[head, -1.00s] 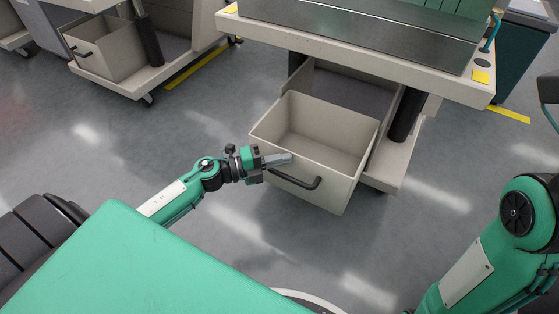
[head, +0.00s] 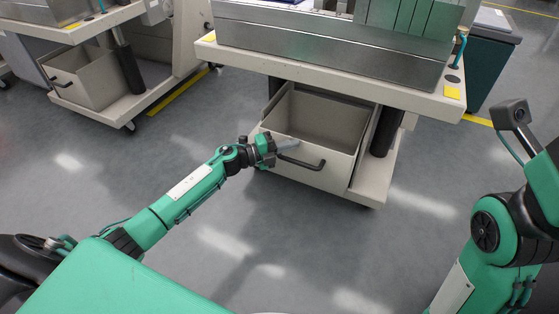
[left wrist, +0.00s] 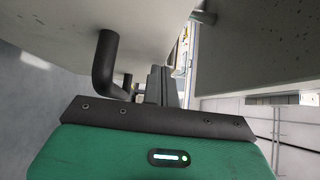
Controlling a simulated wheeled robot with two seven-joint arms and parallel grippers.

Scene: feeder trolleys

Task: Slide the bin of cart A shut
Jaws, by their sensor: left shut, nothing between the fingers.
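The beige bin (head: 345,176) sits low under the cart (head: 432,101) in the head view, partly pulled out, its open top showing and its inside empty. Its dark handle (head: 303,162) is on the front face. My left gripper (head: 288,144) is shut and empty at the bin's front, just left of the handle. In the left wrist view the shut fingers (left wrist: 162,85) are beside the dark handle (left wrist: 104,66) and close to the beige front panel; I cannot tell whether they touch it. My right arm shows at the right, but its gripper is out of view.
Another cart with its own bin (head: 84,82) stands at the upper left. A dark green container (head: 488,56) stands behind the near cart at the right. Yellow floor tape (head: 177,93) runs between the carts. The grey floor in front is clear.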

